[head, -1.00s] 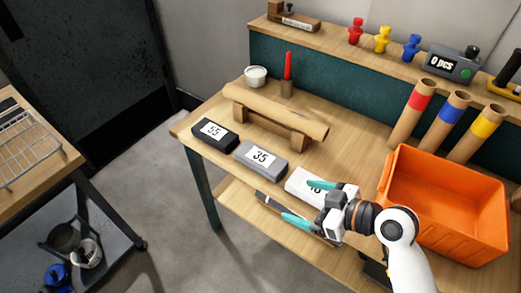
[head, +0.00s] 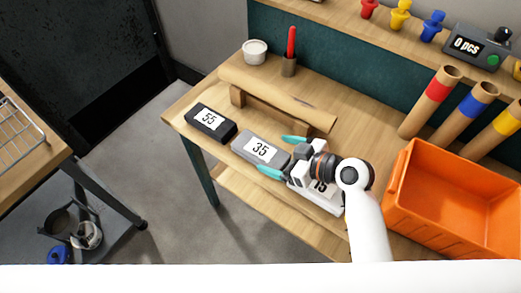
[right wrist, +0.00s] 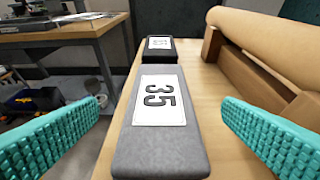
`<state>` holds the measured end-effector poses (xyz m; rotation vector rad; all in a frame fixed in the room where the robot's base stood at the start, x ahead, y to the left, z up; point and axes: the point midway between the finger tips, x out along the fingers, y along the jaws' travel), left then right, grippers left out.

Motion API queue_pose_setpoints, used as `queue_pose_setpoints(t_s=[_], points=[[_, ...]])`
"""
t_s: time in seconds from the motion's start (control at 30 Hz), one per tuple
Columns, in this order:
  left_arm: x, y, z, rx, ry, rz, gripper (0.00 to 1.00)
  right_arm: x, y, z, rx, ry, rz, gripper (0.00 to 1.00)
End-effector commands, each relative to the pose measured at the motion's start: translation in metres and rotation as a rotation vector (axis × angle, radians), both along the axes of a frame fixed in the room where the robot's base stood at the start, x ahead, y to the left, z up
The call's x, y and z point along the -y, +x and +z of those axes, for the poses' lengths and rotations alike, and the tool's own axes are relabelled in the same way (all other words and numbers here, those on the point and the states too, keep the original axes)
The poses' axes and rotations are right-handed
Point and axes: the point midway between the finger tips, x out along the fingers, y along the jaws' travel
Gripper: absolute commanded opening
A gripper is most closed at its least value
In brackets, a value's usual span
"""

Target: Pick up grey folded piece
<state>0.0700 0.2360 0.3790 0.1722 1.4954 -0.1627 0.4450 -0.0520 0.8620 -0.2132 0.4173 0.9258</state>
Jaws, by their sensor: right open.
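The grey folded piece (head: 258,150), with a white label reading 35, lies on the wooden table between the black piece and the white piece. It also shows in the right wrist view (right wrist: 155,145), lengthwise between the two teal fingers. My right gripper (head: 281,157) is open and empty, with one fingertip on each side of the grey piece's right end. In the right wrist view a gap shows between the piece and each finger (right wrist: 160,135). My left gripper is not in view.
The black piece (head: 203,127) labelled 55 lies left of the grey one. The white piece (head: 325,202) is partly under my right gripper. A wooden stand (head: 270,94) with a roll lies behind. An orange crate (head: 402,222) stands to the right.

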Motion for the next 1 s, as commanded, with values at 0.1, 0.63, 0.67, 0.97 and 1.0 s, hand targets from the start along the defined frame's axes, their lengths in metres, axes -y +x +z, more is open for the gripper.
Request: queue_pose_setpoints(t_s=[0.1, 0.63, 0.67, 0.97, 1.0], points=[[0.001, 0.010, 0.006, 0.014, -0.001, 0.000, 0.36, -0.013, 0.008, -0.005, -0.003, 0.009, 0.000, 0.89], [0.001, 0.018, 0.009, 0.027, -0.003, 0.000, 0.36, -0.035, 0.025, -0.023, -0.001, 0.001, 0.000, 0.84], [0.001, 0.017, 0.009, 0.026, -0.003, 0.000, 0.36, -0.035, 0.025, -0.023, -0.001, 0.001, 0.000, 0.79], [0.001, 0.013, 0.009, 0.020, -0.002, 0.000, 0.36, -0.035, 0.025, -0.022, 0.000, 0.001, -0.001, 0.37], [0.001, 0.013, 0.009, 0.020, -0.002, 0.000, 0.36, -0.035, 0.025, -0.022, 0.000, 0.001, -0.001, 0.37]])
